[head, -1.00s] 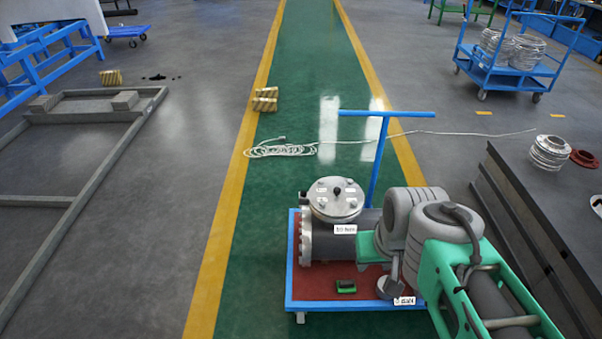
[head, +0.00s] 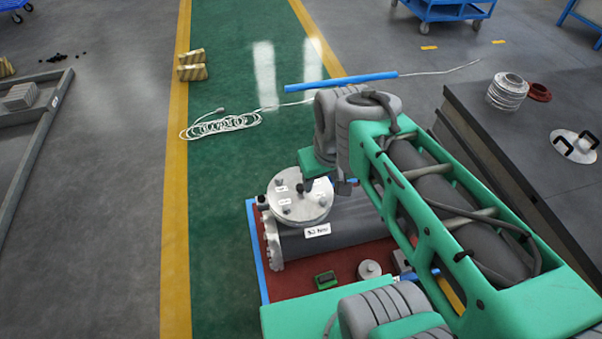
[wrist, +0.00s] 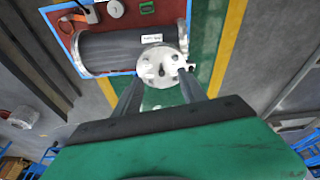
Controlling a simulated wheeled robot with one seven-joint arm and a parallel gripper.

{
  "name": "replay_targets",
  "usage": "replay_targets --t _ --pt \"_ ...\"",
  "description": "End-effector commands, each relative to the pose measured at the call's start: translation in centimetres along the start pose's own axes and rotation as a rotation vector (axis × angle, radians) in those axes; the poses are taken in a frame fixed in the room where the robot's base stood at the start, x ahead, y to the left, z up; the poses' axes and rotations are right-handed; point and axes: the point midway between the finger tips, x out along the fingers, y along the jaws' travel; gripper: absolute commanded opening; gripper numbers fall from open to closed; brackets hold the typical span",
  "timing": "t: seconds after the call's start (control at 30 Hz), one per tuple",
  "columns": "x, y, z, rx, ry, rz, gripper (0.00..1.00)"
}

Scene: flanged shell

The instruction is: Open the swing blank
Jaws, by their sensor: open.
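The swing blank (head: 300,203) is a round, light grey metal disc with small labels and studs around its face. It lies flat over the upright opening of the dark grey cylindrical shell (head: 345,236). In the wrist view the disc (wrist: 150,64) has a dark knob near its middle and a bright fitting at its right edge. My gripper (head: 306,186) is over the disc, its tips close to the disc's top. In the wrist view my gripper (wrist: 160,77) is open, one finger on each side of the disc's near part. Whether it touches is unclear.
The shell lies on a red-topped trolley with a blue rim (head: 256,250). A green device (head: 326,280) and a round grey part (head: 370,269) sit near it. A dark bench (head: 490,140) stands at right. A white cable (head: 222,124) lies on the green floor lane.

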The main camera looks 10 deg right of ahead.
Motion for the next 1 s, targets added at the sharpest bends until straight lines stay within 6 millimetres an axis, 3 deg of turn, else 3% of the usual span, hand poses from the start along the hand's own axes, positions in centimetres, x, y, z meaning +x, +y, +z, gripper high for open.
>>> replay_targets --t 0.03,0.17,0.2,0.3,0.4,0.57,1.0 --pt "2.8 0.2 -1.4 -0.083 -0.030 -0.006 0.49" --pt "9.8 0.9 -6.9 -0.403 -0.113 -0.040 0.49" --pt "12.4 1.1 -8.5 -0.507 -0.136 -0.056 0.49" --pt "18.9 1.6 -11.5 -0.742 -0.182 -0.101 0.49" --pt "23.8 1.9 -13.1 -0.913 -0.210 -0.142 0.49" --pt "26.9 2.1 -14.0 -1.030 -0.221 -0.170 0.49" --pt "33.5 2.0 -12.3 -1.032 -0.220 -0.169 0.49"
